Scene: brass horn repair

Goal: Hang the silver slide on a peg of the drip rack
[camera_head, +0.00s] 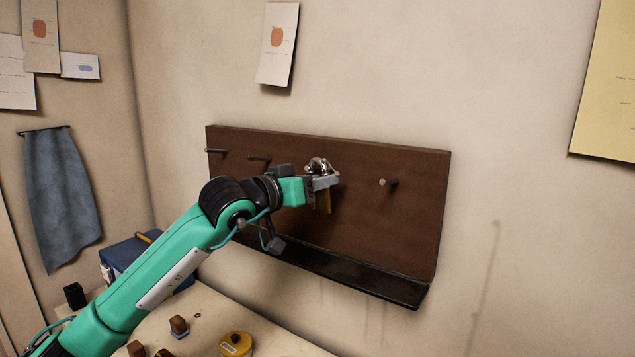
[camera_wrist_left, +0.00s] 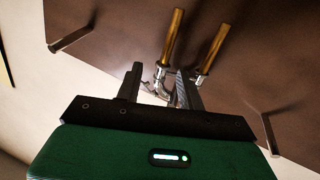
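The silver slide (camera_head: 320,164) is at the drip rack (camera_head: 420,215), its bright bend uppermost and brass-coloured tubes hanging down. In the left wrist view the slide's two brass tubes (camera_wrist_left: 173,37) run up the picture from silver ends. My left gripper (camera_head: 318,183) is right at the slide. In the wrist view its fingers (camera_wrist_left: 158,75) stand apart, with part of the silver bend between them and a gap beside the left finger. The peg behind the slide is mostly hidden, so I cannot tell how the bend sits on it. My right gripper is not in view.
A black drip trough (camera_head: 350,276) runs along the rack's bottom. Below are a blue box (camera_head: 125,253) and a yellow round tin (camera_head: 236,343) on the bench.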

